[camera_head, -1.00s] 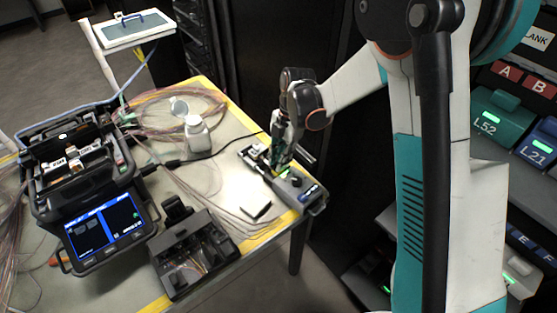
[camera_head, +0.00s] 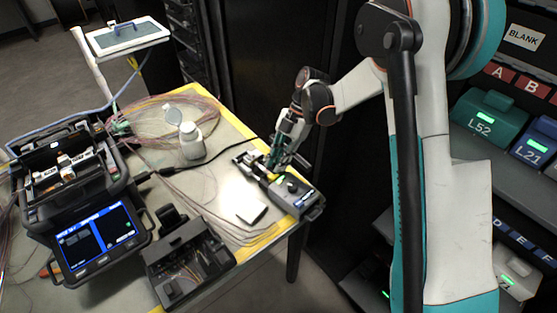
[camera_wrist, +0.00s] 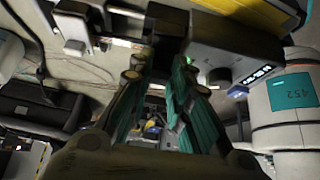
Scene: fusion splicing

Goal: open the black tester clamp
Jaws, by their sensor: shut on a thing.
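The black tester (camera_head: 296,195) is a small dark device with a green light, at the right end of the table near the yellow edge. In the wrist view its body (camera_wrist: 238,58) shows at the upper right with a knob and a small lit display. My gripper (camera_head: 273,163) points down at the tester's left end, where the clamp is. In the wrist view its green-padded fingers (camera_wrist: 165,100) are close together against the tester. It is shut on a part there, which looks like the clamp. The fingers hide most of the clamp, and I cannot tell its angle.
A fusion splicer (camera_head: 75,210) with a lit blue screen stands at the left. A black open tool (camera_head: 190,262) lies at the table's front. A dark rack stands behind.

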